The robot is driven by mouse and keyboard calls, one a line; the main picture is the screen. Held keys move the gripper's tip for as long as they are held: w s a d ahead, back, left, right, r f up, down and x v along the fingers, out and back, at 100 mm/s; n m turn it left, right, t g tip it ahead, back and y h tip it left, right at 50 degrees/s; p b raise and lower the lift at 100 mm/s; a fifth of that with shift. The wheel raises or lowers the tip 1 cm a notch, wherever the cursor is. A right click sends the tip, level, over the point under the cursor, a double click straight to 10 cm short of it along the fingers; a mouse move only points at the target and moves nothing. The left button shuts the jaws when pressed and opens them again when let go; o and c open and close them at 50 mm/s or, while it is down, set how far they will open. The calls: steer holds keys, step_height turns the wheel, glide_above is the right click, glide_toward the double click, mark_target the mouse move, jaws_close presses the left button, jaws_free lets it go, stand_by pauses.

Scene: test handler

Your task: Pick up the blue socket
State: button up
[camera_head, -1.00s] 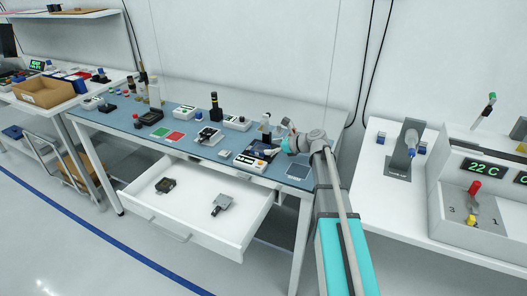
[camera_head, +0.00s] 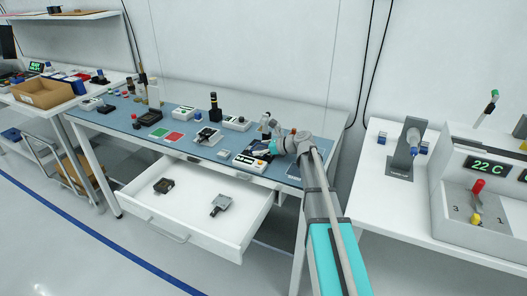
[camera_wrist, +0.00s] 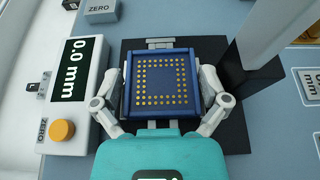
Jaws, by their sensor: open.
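The blue socket (camera_wrist: 162,84) is a square blue frame with rows of gold contacts. In the wrist view it sits over a black plate (camera_wrist: 228,138), between the two fingers of my gripper (camera_wrist: 160,90). The fingers are open, one on the left side and one on the right side of the socket. I cannot tell whether they touch it. In the head view my gripper (camera_head: 262,151) is low over the right part of the blue bench top and hides the socket.
A gauge reading 0.0 mm (camera_wrist: 80,75) with an orange button stands close on the left. A pale grey post (camera_wrist: 275,35) rises on the right. An open white drawer (camera_head: 180,220) juts from the bench front. A white table (camera_head: 385,195) stands to the right.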

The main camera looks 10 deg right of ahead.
steer(key=c, duration=0.9)
steer(key=shift+r, duration=0.15)
step_height(320, 180, up, 3)
steer(key=p, duration=0.3)
steer(key=shift+f, duration=0.2)
steer(key=s+r+p, duration=0.3)
steer(key=s, duration=0.1)
steer(key=s+r+p, duration=0.3)
steer(key=s, duration=0.2)
steer(key=s+d+r+p, duration=0.1)
steer(key=s+r+p, duration=0.3)
steer(key=s, duration=0.1)
steer(key=shift+d, duration=0.1)
